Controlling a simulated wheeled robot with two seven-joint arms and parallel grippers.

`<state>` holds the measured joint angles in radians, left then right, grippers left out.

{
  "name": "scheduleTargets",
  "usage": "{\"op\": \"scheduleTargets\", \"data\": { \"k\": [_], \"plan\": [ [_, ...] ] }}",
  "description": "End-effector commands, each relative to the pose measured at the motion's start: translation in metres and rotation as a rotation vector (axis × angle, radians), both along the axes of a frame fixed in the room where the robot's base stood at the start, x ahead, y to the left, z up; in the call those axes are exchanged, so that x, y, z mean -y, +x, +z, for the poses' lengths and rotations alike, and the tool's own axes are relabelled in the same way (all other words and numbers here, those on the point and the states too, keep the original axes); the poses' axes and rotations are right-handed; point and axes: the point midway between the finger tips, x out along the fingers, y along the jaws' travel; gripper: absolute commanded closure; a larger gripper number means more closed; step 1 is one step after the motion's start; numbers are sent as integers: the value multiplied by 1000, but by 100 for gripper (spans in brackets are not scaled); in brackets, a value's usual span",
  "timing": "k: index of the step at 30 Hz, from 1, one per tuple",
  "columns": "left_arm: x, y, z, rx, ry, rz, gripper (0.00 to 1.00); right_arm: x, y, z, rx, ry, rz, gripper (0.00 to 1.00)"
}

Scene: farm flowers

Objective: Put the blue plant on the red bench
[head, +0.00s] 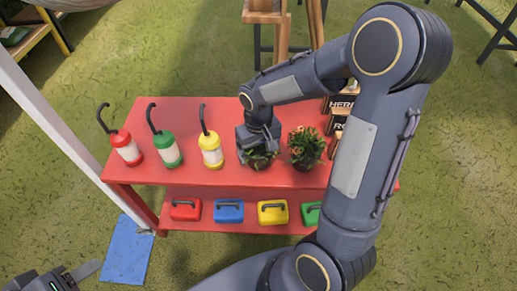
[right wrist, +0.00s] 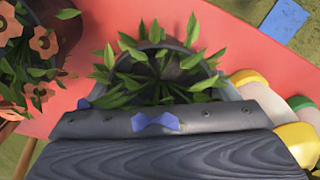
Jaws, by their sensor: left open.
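The red bench (head: 200,182) stands in the middle of the head view. A dark pot with green leaves (head: 262,163) is at its top, directly under my right gripper (head: 258,148), which covers much of it. In the right wrist view the leafy pot (right wrist: 165,62) sits at the gripper's jaws, with blue petals (right wrist: 156,123) showing at the near edge. I cannot tell whether the jaws grip the pot or whether it touches the bench. My left gripper (head: 68,279) is open and empty at the bottom left, away from the bench.
A potted orange-flowered plant (head: 306,147) stands close to the right of the gripper. Several coloured cases sit on the lower shelf. Signs (head: 340,105) stand at the back right.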

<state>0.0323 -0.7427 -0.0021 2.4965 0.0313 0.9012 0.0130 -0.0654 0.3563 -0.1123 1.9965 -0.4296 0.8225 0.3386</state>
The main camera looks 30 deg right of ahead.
Motion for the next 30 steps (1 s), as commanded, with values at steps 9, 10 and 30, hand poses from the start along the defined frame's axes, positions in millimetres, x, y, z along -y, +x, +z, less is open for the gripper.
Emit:
{"op": "scheduleTargets", "data": {
  "k": [9, 10, 30],
  "plan": [
    [0, 0, 0, 0, 0, 0, 47, 0, 0, 0, -2, 0, 0, 1],
    [0, 0, 0, 0, 0, 0, 47, 0, 0, 0, -2, 0, 0, 1],
    [0, 0, 37, 0, 0, 0, 47, 0, 0, 106, 2, 0, 0, 1]
  ]
}}
